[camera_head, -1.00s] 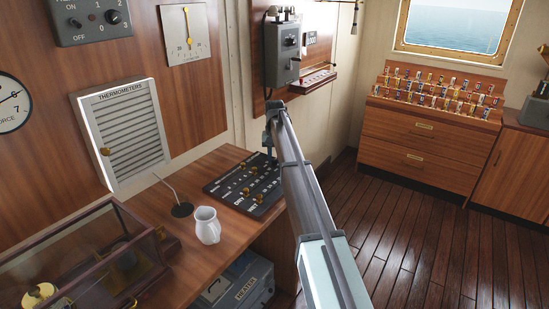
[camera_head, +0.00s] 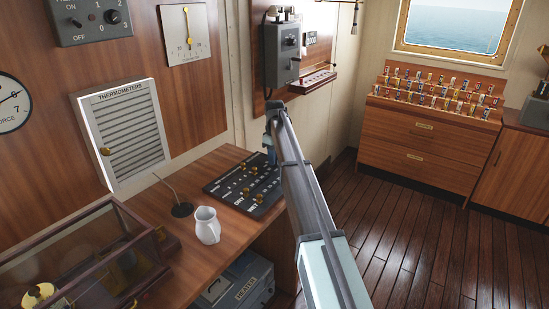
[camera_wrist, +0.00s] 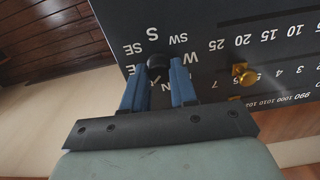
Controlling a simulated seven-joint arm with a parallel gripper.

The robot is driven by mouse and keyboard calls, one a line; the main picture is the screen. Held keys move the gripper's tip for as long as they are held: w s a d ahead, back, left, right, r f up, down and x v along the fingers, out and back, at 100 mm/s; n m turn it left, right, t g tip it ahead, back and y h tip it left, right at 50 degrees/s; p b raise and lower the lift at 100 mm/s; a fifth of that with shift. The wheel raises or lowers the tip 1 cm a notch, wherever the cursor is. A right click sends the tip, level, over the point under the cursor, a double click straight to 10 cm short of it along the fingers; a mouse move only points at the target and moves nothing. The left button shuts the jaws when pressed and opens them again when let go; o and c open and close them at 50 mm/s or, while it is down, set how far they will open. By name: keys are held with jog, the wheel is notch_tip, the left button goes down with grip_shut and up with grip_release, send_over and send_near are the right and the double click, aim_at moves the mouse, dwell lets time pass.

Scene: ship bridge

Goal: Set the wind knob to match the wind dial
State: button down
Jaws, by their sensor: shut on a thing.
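A black knob (camera_wrist: 157,61) sits on the dark panel (camera_wrist: 215,20) in the wrist view, ringed by white compass letters such as S, SE, SW and W. My gripper (camera_wrist: 160,67) has its blue fingers on either side of the knob, shut on it. The fingers partly hide the lettering, so where the knob points is unclear. In the head view the panel (camera_head: 222,188) lies on the desk, with my gripper (camera_head: 270,146) at its far right corner. A round white dial (camera_head: 10,103) marked FORCE is cut off by the left edge.
Brass knobs (camera_wrist: 244,76) sit beside number scales on the same panel. A grey telephone box (camera_head: 282,55) hangs behind the arm.

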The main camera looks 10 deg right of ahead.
jog(key=n, duration=0.4)
jog(key=shift+n, duration=0.3)
jog(key=n, duration=0.4)
jog(key=shift+n, duration=0.3)
jog(key=c, duration=0.9)
grip_release()
notch_tip(320, 180, up, 14)
jog(key=shift+f, duration=0.1)
